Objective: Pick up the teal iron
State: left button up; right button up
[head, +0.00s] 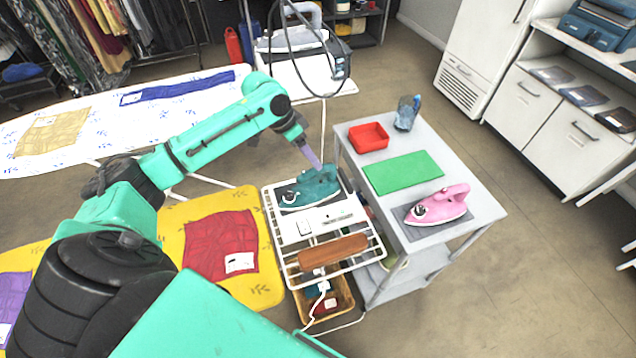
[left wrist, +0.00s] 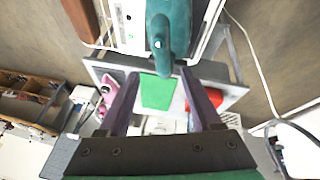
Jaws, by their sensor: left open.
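The teal iron (head: 310,188) sits on the upper level of a white wire rack trolley (head: 268,212), at its far end. My left gripper (head: 312,160) is just above the iron, fingers pointing down at it. In the left wrist view the iron (left wrist: 168,22) is at the top centre. Its rounded end reaches down to the space between the open fingertips (left wrist: 160,74). The jaws are empty; I cannot tell whether a finger touches the iron. My right gripper is not in view.
A grey table (head: 440,150) beside the trolley holds a pink iron (head: 440,205), a red tray (head: 368,137), a green mat (head: 403,172) and a blue-grey object (head: 407,112). A brown board (head: 333,251) and a white power strip (head: 322,219) lie on the trolley. An ironing board (head: 75,155) stands left.

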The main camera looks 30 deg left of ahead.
pick_arm(q)
jog(key=x, duration=0.1)
jog(key=p+x, duration=0.1)
jog(key=x, duration=0.2)
jog(key=shift+w+f+p, duration=0.25)
jog(key=shift+w+p, duration=0.1)
jog(key=shift+w, duration=0.05)
jog(key=shift+d+f, duration=0.2)
jog(key=shift+f, duration=0.2)
jog(key=shift+a, duration=0.1)
grip_shut()
jog(key=shift+w, duration=0.1)
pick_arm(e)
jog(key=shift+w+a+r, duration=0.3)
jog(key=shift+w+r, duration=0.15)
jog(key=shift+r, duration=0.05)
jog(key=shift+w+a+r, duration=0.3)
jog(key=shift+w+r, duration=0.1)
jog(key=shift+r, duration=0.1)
pick_arm(q)
jog(key=shift+r, duration=0.15)
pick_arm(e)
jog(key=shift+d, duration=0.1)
